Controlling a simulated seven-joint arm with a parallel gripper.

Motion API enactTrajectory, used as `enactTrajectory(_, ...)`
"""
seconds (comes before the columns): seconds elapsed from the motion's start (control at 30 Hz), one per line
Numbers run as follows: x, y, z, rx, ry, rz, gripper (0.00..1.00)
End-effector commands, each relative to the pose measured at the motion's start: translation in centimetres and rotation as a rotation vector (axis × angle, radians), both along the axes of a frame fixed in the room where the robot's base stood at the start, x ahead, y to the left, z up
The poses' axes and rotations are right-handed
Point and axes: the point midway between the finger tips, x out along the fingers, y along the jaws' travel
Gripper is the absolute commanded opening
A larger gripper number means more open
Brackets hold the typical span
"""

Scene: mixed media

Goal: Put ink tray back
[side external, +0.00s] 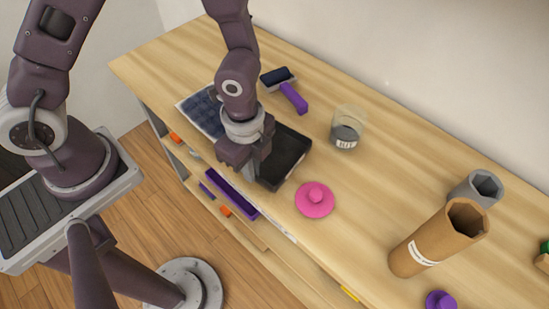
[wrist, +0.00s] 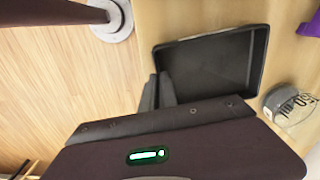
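The ink tray (side external: 291,151) is a black, shallow, empty rectangular tray over the wooden bench top near its front edge. In the wrist view the tray (wrist: 212,62) fills the upper middle, its open side facing the camera. My gripper (side external: 260,172) is at the tray's left, front-facing wall. In the wrist view its two dark fingers (wrist: 158,92) are close together, one on each side of that wall, and look shut on it. I cannot tell whether the tray rests on the bench or is slightly raised. My wrist hides part of it in the side view.
A dark printed sheet (side external: 203,110) lies left of the tray, and a purple-handled roller (side external: 292,97) behind it. A glass jar (side external: 346,130) and a pink knobbed disc (side external: 315,199) stand close right.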

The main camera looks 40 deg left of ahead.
Motion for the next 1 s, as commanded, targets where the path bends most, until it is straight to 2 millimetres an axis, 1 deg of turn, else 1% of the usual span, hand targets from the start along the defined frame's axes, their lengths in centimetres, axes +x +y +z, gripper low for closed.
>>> enactTrajectory(0.13, -0.01, 0.01, -0.5, 0.001, 0.0, -0.001, 0.0)
enactTrajectory(0.83, 0.03, -0.01, -0.87, 0.0, -0.001, 0.0, 0.0)
enactTrajectory(0.87, 0.03, -0.01, -0.87, 0.0, -0.001, 0.0, 0.07)
enactTrajectory(0.9, 0.03, -0.01, -0.87, 0.0, -0.001, 0.0, 0.1)
enactTrajectory(1.0, 0.03, 0.0, -0.87, 0.0, -0.001, 0.0, 0.1)
